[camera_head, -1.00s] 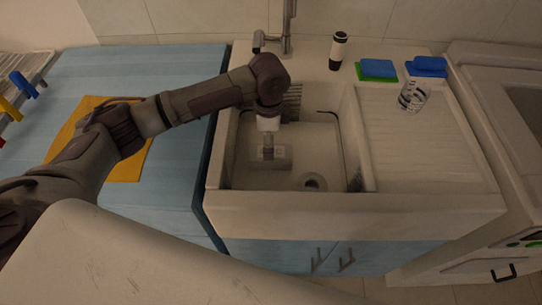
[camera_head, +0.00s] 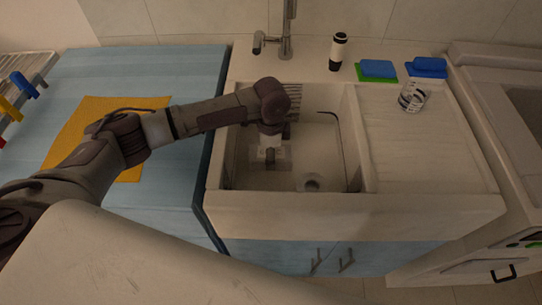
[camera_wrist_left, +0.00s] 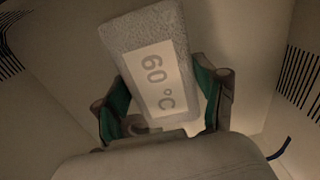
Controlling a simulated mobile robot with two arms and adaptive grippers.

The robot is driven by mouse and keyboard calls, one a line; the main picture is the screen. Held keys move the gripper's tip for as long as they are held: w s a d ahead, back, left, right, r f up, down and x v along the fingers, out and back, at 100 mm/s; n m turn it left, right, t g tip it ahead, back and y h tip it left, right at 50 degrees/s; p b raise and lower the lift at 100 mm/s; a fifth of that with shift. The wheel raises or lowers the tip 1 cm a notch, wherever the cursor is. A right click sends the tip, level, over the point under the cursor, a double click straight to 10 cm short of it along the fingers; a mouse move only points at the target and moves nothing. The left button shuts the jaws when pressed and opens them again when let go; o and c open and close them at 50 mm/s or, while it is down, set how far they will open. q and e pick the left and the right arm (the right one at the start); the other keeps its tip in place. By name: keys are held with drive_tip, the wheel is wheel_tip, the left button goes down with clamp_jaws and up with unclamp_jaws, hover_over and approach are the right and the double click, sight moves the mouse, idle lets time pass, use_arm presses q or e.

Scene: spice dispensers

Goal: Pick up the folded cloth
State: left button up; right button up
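A pale grey, rough-textured block with a "60 °C" label, which I take as the folded cloth (camera_wrist_left: 145,30), fills the middle of the left wrist view. It lies in the sink basin (camera_head: 320,165); in the head view my gripper largely covers it. My left gripper (camera_head: 270,155) points down into the basin. In the left wrist view its green-padded fingers (camera_wrist_left: 165,95) stand apart, one on each side of the cloth. The gaps are small, and I cannot tell whether the pads touch it. My right gripper is not in view.
A faucet (camera_head: 287,30) rises behind the basin. A black-and-white bottle (camera_head: 338,50), blue sponges (camera_head: 377,69) and a patterned glass (camera_head: 413,95) stand to the right. An orange mat (camera_head: 75,125) lies on the blue counter (camera_head: 185,75) at left. The drainboard (camera_head: 425,150) is mostly clear.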

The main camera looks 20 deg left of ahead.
use_arm(q)
drive_tip(key=c, duration=0.6)
drive_tip(key=shift+c, duration=0.2)
drive_tip(key=shift+r, duration=0.2)
